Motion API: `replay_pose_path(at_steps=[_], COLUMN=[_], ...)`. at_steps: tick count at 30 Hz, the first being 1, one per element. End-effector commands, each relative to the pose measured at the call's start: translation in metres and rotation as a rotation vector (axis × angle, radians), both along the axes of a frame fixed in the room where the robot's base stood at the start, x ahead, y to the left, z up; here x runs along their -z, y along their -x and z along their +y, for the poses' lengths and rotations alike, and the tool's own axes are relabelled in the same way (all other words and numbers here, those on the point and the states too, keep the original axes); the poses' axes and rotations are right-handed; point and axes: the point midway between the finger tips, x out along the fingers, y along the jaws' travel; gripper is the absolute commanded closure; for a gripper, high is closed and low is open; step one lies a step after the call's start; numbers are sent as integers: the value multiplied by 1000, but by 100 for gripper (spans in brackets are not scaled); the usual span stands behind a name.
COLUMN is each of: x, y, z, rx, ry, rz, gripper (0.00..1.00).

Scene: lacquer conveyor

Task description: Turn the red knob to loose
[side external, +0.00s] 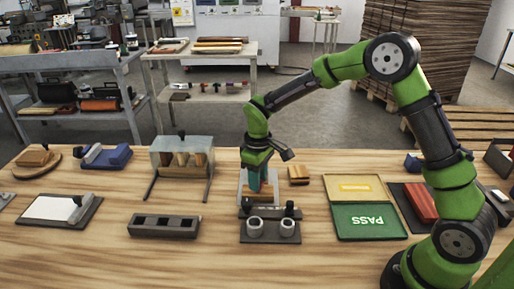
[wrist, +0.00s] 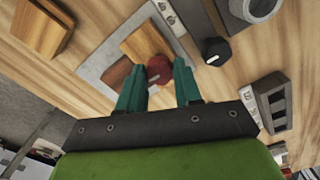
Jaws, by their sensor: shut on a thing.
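The red knob (wrist: 158,68) shows in the wrist view between my two teal fingertips. A small pale mark shows on its face; any lettering around it cannot be read. My gripper (wrist: 158,82) is shut on the knob, with a finger on either side. In the side external view my gripper (side external: 256,184) points down at a small pale-framed fixture on the table, and it largely hides the knob there. Beside the knob lie a wooden block (wrist: 146,42) and a grey plate (wrist: 92,68).
A black knob (wrist: 215,51) with a white mark stands close to the right of my fingers in the wrist view. A dark plate with two grey rings (side external: 270,238) lies in front. A green PASS panel (side external: 368,221) is to the right, a slotted dark block (side external: 164,226) to the left.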

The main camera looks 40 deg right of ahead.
Motion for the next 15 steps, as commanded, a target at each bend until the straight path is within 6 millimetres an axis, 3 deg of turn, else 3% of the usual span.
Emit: replay_pose_path(at_steps=[15], x=[-2], y=[-1], z=[0], rx=[-83], ry=[0], rz=[-3], gripper=[96])
